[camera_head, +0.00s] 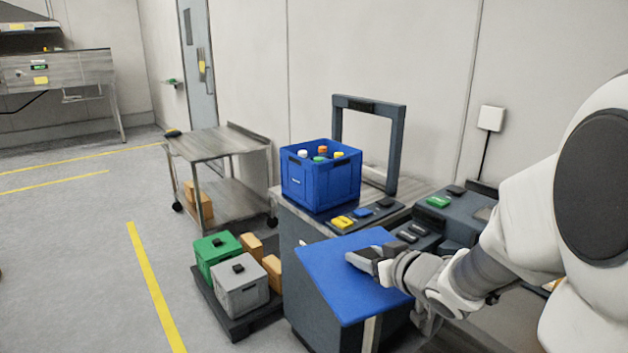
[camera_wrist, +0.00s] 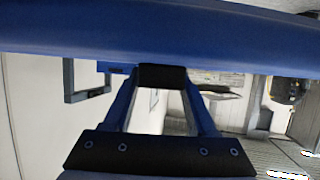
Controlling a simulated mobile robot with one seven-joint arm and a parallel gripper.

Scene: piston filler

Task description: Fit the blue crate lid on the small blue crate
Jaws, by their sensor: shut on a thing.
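The blue crate lid (camera_head: 330,262) is a flat blue panel, held tilted in front of the bench in the head view. My gripper (camera_head: 365,260) is over the lid and shut on it. In the wrist view the lid (camera_wrist: 160,35) fills the top, and my gripper (camera_wrist: 162,78) closes on a dark grip block at it. The small blue crate (camera_head: 318,188) stands upright and open on the bench behind the lid, apart from it. Bottles with white, green, orange and yellow caps show inside it.
A dark frame (camera_head: 338,130) stands behind the crate. A grey cart (camera_head: 222,145) stands further back. Green and grey crates (camera_head: 241,288) sit on a low platform at left.

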